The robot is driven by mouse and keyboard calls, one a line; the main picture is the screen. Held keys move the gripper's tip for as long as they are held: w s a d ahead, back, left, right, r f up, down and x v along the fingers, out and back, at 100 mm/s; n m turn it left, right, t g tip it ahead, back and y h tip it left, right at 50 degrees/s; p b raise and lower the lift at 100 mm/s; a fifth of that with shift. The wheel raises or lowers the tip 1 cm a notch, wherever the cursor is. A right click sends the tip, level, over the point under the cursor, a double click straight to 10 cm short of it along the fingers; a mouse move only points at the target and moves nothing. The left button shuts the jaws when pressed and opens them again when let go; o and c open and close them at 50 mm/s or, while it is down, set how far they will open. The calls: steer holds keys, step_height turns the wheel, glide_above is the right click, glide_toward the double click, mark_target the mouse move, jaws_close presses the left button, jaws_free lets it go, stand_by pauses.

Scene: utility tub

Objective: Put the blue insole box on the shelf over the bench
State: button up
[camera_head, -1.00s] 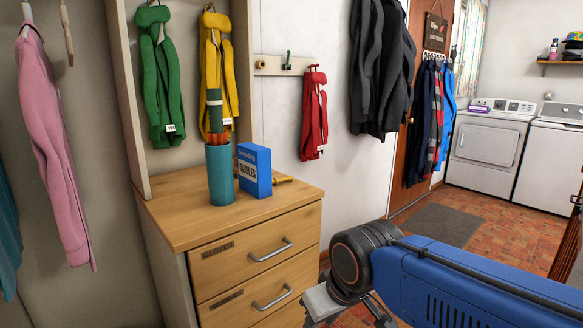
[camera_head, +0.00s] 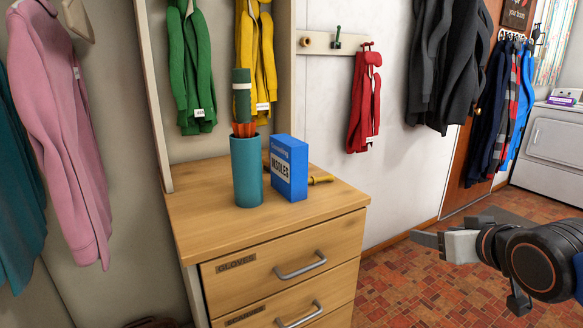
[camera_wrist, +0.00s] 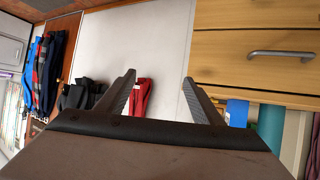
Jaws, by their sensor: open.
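The blue insole box (camera_head: 289,168) stands upright on the wooden drawer cabinet's top (camera_head: 205,222), just right of a teal cylinder holder (camera_head: 246,170). A yellow-handled object (camera_head: 321,180) lies behind the box at its right. My gripper (camera_head: 428,240) is right of the cabinet, apart from the box and holding nothing. In the wrist view my gripper (camera_wrist: 158,82) has its two fingers spread wide with nothing between them. The box also shows small in the wrist view (camera_wrist: 237,113), beyond the right finger. I cannot make out a shelf over a bench.
Green (camera_head: 190,70) and yellow (camera_head: 256,55) jackets hang behind the cabinet. A red jacket (camera_head: 365,100) and dark coats (camera_head: 445,65) hang on the wall. A pink garment (camera_head: 62,130) hangs at left. The tiled floor (camera_head: 400,285) right of the cabinet is clear.

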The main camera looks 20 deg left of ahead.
steer(key=w+a+r+n+t+y, duration=0.1)
steer(key=a+r+y, duration=0.15)
steer(key=a, duration=0.45)
steer(key=w+a+r+n+y, duration=0.1)
steer(key=a+r+n+y, duration=0.1)
steer(key=a+r, duration=0.35)
steer(key=n+y, duration=0.2)
steer(key=y, duration=0.3)
glide_toward(299, 154)
steer(key=shift+g+h, duration=0.25)
steer(key=shift+g, duration=0.05)
steer(key=x, duration=0.9)
steer(key=shift+w+a+r, duration=0.25)
steer(key=shift+a+r, duration=0.1)
steer(key=shift+r, duration=0.05)
steer(key=shift+w+x, duration=0.2)
steer(key=shift+x, duration=2.9)
steer(key=shift+d+r, duration=0.1)
steer(key=shift+d, duration=0.05)
steer(key=shift+c, duration=0.2)
jaws_close()
